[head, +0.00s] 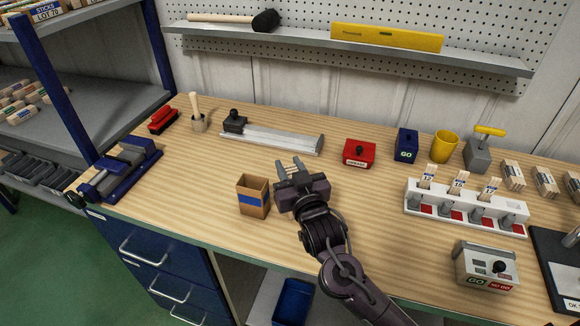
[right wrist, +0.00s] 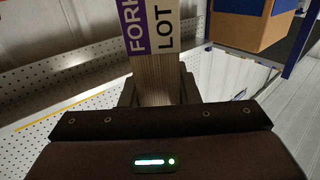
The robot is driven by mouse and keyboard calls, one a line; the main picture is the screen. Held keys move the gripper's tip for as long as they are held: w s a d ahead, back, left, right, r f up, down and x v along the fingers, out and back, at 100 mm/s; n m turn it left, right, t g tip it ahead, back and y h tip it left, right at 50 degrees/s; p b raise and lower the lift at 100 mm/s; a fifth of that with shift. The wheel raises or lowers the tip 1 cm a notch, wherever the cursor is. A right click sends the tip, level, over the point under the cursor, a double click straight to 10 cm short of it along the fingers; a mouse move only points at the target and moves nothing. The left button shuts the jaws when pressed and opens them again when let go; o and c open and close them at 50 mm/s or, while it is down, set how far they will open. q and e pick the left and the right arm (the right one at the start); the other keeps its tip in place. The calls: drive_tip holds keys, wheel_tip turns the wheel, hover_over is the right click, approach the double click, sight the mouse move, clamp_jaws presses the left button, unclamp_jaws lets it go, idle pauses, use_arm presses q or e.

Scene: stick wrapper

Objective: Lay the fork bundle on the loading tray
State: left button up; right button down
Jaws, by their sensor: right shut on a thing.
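My right gripper (head: 288,166) is over the middle of the bench, just right of a small cardboard box with a blue band. In the right wrist view it is shut on the fork bundle (right wrist: 155,75), a stack of pale wooden sticks with a purple and white label reading "FORK" and "LOT". The gripper hides most of the bundle in the head view. A long, low silver tray-like bed (head: 270,137) with a black-knobbed block at its left end lies behind the gripper, apart from it. It may be the loading tray; no label shows. My left gripper is not in view.
The cardboard box (head: 253,196) stands close left of the gripper. A red box (head: 360,152), a blue GO box (head: 406,145) and a yellow cup (head: 444,146) stand behind right. A white stick rack (head: 465,209) is at right. A blue clamp-like device (head: 120,170) is at left.

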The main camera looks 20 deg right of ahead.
drive_tip(key=c, duration=1.1)
unclamp_jaws()
drive_tip(key=shift+f, duration=0.1)
